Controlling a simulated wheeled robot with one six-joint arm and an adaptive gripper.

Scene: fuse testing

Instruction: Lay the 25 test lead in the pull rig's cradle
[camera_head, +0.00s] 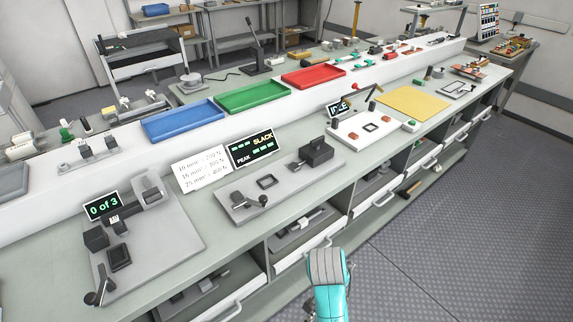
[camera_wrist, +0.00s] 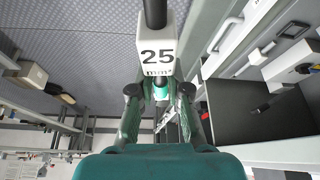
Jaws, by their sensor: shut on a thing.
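The 25 test lead (camera_wrist: 157,38) shows in the wrist view as a white block marked "25 mm²" with a black cable at its top. My gripper (camera_wrist: 160,92) is shut on it, one finger on each side. The lead hangs out over the floor side of the bench and is not visible in the head view. The pull rig (camera_head: 238,204) is a grey plate on the bench with a lever, a small dark square frame (camera_head: 267,182) and a dark block (camera_head: 316,151). I cannot tell for sure which part is the cradle. Its display (camera_head: 252,148) reads "SLACK" and "PEAK".
Another grey fixture (camera_head: 165,235) with a "0 of 3" display stands at left. Blue (camera_head: 184,121), green (camera_head: 252,96) and red (camera_head: 312,76) trays line the raised shelf. A white tester (camera_head: 367,129) and yellow mat (camera_head: 414,101) lie farther right. Shelves with drawers run under the bench.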

